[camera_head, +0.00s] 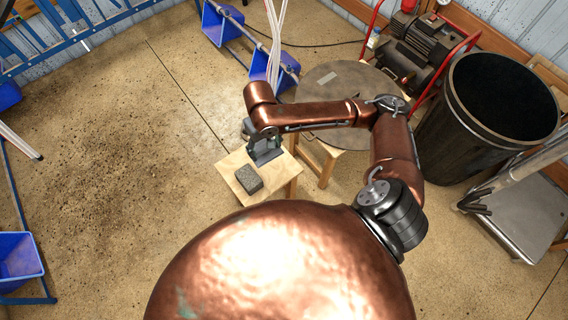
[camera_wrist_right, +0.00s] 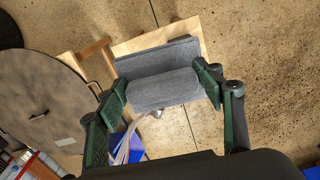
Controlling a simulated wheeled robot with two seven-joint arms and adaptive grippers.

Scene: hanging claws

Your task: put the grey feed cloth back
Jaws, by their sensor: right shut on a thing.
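My right gripper (camera_head: 265,152) is over the back of a small wooden stand (camera_head: 225,164). In the right wrist view, its fingers (camera_wrist_right: 163,92) are shut on a grey feed cloth (camera_wrist_right: 165,90), a thick folded roll gripped at its two ends. A flatter grey piece (camera_wrist_right: 157,55) lies just behind the roll, over the stand top. I cannot tell whether it is part of the cloth. In the head view, a dark grey speckled block (camera_head: 249,179) sits on the stand in front of the gripper. My left gripper is not in view.
A round dark table top (camera_head: 330,82) stands right behind the stand, under my right arm. A black barrel (camera_head: 470,130), a motor unit (camera_head: 432,42) and a flat trolley (camera_head: 525,215) are to the right. Blue bins (camera_head: 222,22) hang at the back. The floor at left is open.

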